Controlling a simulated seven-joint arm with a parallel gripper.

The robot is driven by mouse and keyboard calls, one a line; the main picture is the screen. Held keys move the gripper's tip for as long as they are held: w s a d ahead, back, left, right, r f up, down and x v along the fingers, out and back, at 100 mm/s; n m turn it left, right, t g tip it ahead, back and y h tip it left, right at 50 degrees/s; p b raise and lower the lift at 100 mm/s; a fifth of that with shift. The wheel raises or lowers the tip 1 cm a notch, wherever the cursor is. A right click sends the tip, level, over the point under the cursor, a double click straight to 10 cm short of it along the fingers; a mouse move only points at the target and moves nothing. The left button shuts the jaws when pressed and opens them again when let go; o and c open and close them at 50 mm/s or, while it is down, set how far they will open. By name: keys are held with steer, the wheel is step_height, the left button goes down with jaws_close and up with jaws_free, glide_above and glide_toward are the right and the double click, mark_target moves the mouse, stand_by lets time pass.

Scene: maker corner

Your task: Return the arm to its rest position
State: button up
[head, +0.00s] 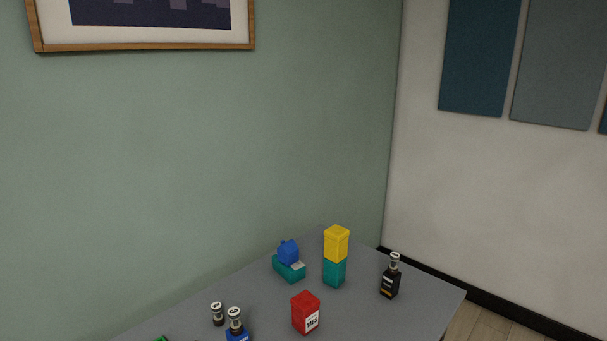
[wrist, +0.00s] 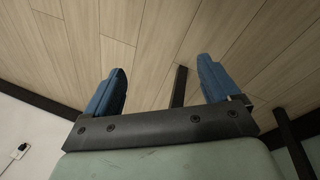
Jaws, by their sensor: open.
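My gripper (wrist: 164,82) shows in the wrist view with its two blue fingers spread wide apart. Nothing is between them, and wood floor lies behind. My arm and gripper do not show in the head view. The wrist view shows none of the objects on the table.
A grey table (head: 360,315) holds a yellow block (head: 336,245) on a teal block (head: 334,273), a blue piece (head: 288,252) on another teal block (head: 289,271), a red box (head: 305,314), a black bottle (head: 390,278) and small bottles (head: 218,314) (head: 236,325). Walls stand behind.

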steer(key=s+a+n+g+y, duration=0.1)
steer(key=s+a+g, duration=0.2)
steer(key=s+a, duration=0.8)
steer(key=s+a+f+n+g+y, duration=0.1)
steer(key=s+a+n+g, duration=0.1)
steer(key=s+a, duration=1)
steer(key=s+g, duration=0.1)
steer(key=s, duration=0.6)
steer(key=shift+a+g+y, duration=0.3)
steer(key=shift+y, duration=0.1)
steer(key=shift+f, duration=0.1)
